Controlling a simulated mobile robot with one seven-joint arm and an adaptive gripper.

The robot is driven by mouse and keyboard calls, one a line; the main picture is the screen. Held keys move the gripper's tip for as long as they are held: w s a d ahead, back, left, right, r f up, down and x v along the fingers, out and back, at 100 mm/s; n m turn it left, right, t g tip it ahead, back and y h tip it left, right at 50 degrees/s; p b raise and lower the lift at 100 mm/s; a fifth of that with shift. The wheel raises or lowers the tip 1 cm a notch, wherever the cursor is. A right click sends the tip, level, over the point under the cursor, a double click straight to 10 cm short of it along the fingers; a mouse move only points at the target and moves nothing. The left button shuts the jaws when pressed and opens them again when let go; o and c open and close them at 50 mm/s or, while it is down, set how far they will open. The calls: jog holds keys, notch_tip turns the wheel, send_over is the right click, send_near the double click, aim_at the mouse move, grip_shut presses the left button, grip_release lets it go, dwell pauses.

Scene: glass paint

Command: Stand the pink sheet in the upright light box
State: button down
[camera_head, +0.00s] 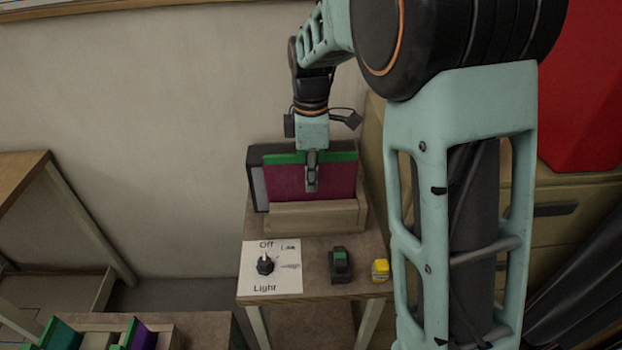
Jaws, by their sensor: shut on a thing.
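The pink sheet (285,183), dark magenta here, stands upright in the light box area on the small table. My gripper (312,183) points down from above and is shut on its upper middle. A green strip (340,156) shows along the top; I cannot tell whether it is a green sheet behind or an edge. The upright light box (253,160) has a dark frame, with a pale strip of its panel at the left. A wooden holder (315,217) stands in front and hides the sheet's lower edge, so I cannot see whether it rests on the bottom.
A light switch knob (265,265) on a white label, a dark green-topped block (340,265) and a small yellow object (380,269) sit at the table front. A rack with green (60,335) and purple (143,336) sheets stands lower left. A wall is behind.

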jog(key=shift+w+d, duration=0.1)
jog(key=shift+w, duration=0.4)
jog(key=c, duration=2)
grip_release()
jog(key=shift+w+f, duration=0.1)
jog(key=shift+c, duration=0.2)
jog(key=o, duration=0.7)
jog(key=shift+o, duration=0.2)
jog(key=shift+o, duration=0.6)
jog(key=shift+s, duration=0.2)
jog(key=o, duration=0.9)
